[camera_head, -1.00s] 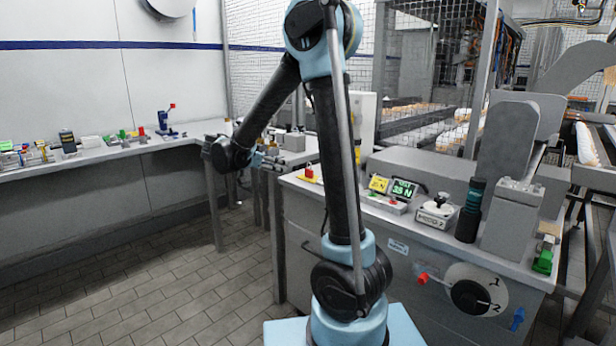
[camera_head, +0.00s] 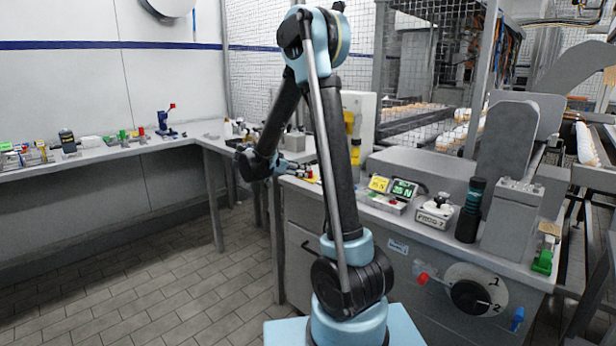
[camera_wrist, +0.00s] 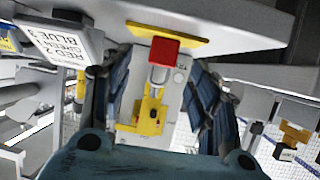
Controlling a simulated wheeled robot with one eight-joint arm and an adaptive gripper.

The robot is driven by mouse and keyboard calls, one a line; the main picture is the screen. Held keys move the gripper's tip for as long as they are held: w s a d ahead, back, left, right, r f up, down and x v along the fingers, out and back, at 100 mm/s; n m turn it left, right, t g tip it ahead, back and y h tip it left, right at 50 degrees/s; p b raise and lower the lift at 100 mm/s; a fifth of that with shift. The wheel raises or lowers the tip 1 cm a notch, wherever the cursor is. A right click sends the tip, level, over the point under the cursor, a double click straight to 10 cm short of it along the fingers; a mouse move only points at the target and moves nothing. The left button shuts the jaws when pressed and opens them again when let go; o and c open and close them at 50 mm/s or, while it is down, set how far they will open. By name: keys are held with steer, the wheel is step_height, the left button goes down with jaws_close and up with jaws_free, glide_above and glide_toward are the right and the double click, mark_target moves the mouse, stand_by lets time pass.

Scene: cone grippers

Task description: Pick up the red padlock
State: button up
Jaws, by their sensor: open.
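The red padlock (camera_head: 310,174) sits at the left end of the grey machine cabinet's top in the head view. It is small there and partly hidden by my gripper (camera_head: 294,168), which reaches toward it from the left. In the wrist view the padlock shows as a red body (camera_wrist: 158,50) with a grey shackle, in front of a yellow plate (camera_wrist: 190,37). My gripper (camera_wrist: 163,78) is open, with a dark blue finger on each side of the picture. The padlock lies ahead in the gap between the fingers, and I see no contact.
A sign (camera_wrist: 62,42) with colour words stands close at the upper left of the wrist view. On the cabinet top (camera_head: 345,196) are a green display (camera_head: 403,190), a white box with a knob (camera_head: 435,212) and a dark cylinder (camera_head: 469,212). A long side table (camera_head: 110,152) runs left.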

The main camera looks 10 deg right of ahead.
steer(key=shift+x, duration=2.7)
steer(key=shift+w+r, duration=0.1)
steer(key=shift+w, duration=0.05)
steer(key=c, duration=1.2)
